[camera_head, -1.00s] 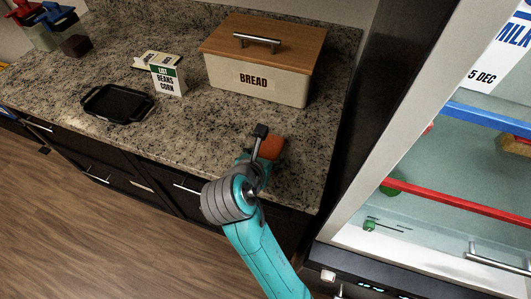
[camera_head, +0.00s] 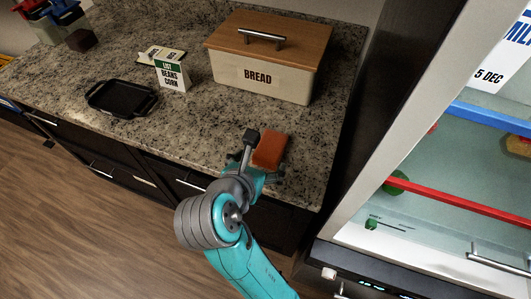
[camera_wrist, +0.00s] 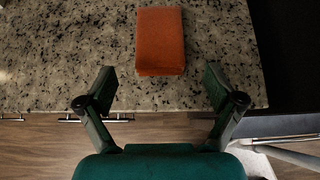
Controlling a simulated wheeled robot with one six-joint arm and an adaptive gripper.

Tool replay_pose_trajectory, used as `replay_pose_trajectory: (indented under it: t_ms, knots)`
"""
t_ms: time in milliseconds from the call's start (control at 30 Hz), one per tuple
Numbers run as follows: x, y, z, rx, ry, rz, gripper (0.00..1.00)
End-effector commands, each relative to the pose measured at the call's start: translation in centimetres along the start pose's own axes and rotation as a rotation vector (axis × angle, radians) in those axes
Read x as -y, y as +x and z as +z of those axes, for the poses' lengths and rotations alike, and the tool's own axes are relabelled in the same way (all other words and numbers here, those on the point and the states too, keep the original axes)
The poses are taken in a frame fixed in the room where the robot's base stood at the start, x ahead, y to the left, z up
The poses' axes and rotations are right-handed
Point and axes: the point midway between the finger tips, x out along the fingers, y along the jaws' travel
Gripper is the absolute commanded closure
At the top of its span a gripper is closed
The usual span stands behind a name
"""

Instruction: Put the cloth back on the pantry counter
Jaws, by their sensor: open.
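The cloth (camera_head: 269,149) is a folded orange-brown rectangle lying flat on the speckled granite counter (camera_head: 210,140), near its front edge toward the right end. It also shows in the wrist view (camera_wrist: 160,42), whole and uncovered on the counter. My gripper (camera_head: 262,172) is at the counter's front edge, just in front of the cloth. In the wrist view my gripper (camera_wrist: 158,88) is open, with its fingers spread wider than the cloth and nothing between them. The cloth lies beyond the fingertips, apart from them.
A bread box (camera_head: 265,65) with a wooden lid stands behind the cloth. A glass-front fridge (camera_head: 450,150) stands right of the counter. The counter left of the cloth is clear.

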Motion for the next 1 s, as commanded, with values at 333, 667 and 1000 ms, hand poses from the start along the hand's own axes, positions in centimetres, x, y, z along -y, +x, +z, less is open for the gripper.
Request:
replay_pose_trajectory:
  t_ms: [333, 667, 1000]
  knots:
    - [0.0, -4.2, 0.0, 0.0, -0.001, 0.001, 0.08]
    - [0.0, -4.4, 0.0, 0.0, -0.001, 0.0, 0.08]
    - [0.0, -4.4, 0.0, 0.0, -0.001, 0.0, 0.08]
